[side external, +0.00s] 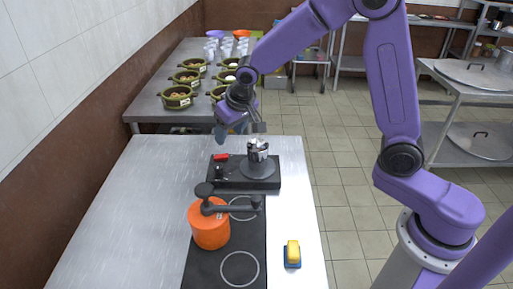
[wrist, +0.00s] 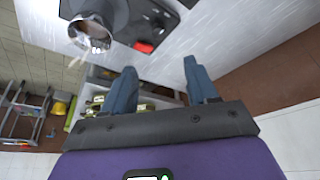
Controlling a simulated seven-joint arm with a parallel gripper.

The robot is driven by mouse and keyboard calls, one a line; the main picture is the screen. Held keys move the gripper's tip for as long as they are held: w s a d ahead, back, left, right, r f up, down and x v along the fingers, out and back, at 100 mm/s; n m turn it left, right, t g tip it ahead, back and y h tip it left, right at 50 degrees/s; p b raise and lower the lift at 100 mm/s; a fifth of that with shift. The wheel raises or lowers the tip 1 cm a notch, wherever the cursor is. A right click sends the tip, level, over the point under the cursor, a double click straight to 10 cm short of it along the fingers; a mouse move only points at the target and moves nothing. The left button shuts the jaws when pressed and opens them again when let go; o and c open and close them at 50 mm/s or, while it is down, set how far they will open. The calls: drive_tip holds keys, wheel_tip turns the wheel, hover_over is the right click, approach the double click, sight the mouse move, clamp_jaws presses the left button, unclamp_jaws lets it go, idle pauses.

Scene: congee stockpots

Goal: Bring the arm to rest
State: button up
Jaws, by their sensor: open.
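My gripper (side external: 232,128) is open and hangs above the far end of the steel worktop, just left of and above the dark base unit. In the wrist view, its two blue-grey fingers (wrist: 161,78) stand wide apart with nothing between them. The dark base unit (side external: 268,184) carries a round grey part with a shiny metal piece (side external: 258,150) on top. A small red object (side external: 221,157) is at its far left corner and also shows in the wrist view (wrist: 144,47).
An orange pot (side external: 210,230) with a dark lid and handle is on the black cooktop (side external: 250,236). A yellow-and-blue sponge (side external: 292,254) lies to its right. Several green pots (side external: 178,100) stand on the table behind. The worktop's left side (side external: 130,220) is clear.

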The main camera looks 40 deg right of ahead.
drive_tip(key=s+d+r+n+g, duration=0.1)
drive_tip(key=s+n, duration=0.3)
drive_tip(key=s, duration=0.7)
drive_tip(key=s+d+r+n+g, duration=0.1)
drive_tip(key=s+d+n, duration=0.2)
drive_tip(key=s, duration=0.9)
drive_tip(key=s+d+r+n+g, duration=0.1)
drive_tip(key=s+n, duration=0.4)
drive_tip(key=s, duration=0.6)
drive_tip(key=shift+s+d+g, duration=0.3)
drive_tip(key=shift+d+g, duration=0.3)
drive_tip(key=shift+d, duration=0.25)
